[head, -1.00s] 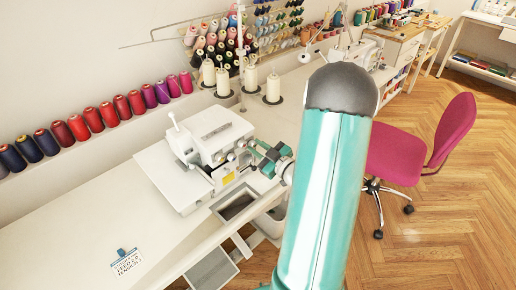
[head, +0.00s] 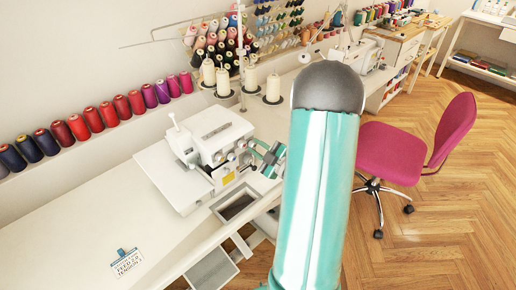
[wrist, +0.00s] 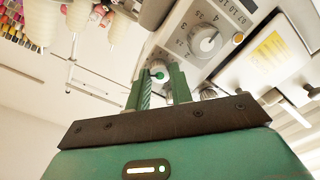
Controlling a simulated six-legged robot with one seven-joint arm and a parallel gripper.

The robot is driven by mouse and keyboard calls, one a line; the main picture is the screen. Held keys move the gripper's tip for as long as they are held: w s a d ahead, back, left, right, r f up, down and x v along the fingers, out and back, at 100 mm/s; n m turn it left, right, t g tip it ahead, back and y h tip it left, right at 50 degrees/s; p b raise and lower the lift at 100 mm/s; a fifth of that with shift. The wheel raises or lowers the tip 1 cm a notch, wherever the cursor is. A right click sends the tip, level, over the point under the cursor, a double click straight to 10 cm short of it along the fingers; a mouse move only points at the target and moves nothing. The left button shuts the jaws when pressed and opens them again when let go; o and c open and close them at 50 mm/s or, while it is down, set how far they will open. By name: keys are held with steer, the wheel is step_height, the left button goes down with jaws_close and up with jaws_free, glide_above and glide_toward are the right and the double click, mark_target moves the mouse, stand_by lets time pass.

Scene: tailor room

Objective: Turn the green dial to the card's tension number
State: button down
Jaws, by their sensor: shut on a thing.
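The white overlock machine (head: 218,142) stands on the table. Its front face is seen close up in the wrist view (wrist: 222,22), with white knobs and printed scales. The green dial (wrist: 157,73) shows small between my fingertips in the wrist view. My gripper (wrist: 160,82) is shut on it, one green finger on each side. My gripper also shows at the machine's right side in the head view (head: 267,158); there the dial is hidden. The card (head: 126,263) lies on the table at lower left, with feed and tension lines; its tension number is too small to read surely.
Cream thread cones (head: 223,82) stand behind the machine under a thin thread stand. A row of coloured spools (head: 107,115) runs along the wall. A pink chair (head: 388,155) stands on the floor at right. The table left of the machine is mostly clear.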

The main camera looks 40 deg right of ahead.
steer(key=c, duration=1.2)
jaws_free()
steer(key=shift+c, duration=0.2)
steer(key=shift+s, duration=0.1)
steer(key=s, duration=1.3)
steer(key=shift+s+d, duration=0.2)
steer(key=shift+s, duration=0.15)
